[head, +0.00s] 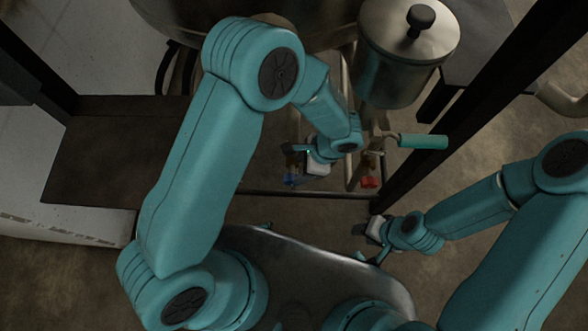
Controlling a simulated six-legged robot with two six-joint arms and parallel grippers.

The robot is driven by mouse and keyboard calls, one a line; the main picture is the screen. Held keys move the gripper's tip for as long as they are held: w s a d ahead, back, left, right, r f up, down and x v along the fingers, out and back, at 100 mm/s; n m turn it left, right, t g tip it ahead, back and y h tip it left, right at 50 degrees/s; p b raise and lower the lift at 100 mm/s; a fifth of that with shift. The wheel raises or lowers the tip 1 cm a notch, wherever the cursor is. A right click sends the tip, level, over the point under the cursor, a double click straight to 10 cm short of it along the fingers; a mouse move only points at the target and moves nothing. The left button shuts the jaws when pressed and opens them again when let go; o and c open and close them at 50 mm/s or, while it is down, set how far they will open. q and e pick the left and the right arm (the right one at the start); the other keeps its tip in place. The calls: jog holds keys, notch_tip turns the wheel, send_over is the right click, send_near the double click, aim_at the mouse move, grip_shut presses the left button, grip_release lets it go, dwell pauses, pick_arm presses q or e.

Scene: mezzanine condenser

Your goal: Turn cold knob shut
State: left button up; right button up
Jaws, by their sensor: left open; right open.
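The cold knob, seen as a small blue shape (291,181), is low in the middle of the head view, beside the pipes. My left gripper (292,166) is right at it, reaching in from above. Its jaws are open and partly cover the blue shape, so I cannot tell whether they touch it or how far the knob is turned. A red knob (369,182) sits to the right on a brass-coloured fitting. My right gripper (364,242) is open and empty, below and apart from both knobs.
A lidded metal pot (399,60) stands at the top right of the pipes. A teal-handled lever (422,141) sticks out to the right above the red knob. A dark diagonal post (470,110) stands on the right. Brown floor (505,150) is bare beyond it.

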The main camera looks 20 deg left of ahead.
aim_at(292, 177)
pick_arm(q)
jog(key=x, duration=0.3)
jog(key=b+x, duration=0.1)
jog(key=x, duration=0.3)
jog(key=shift+s+f, duration=0.2)
jog(key=shift+s, duration=0.05)
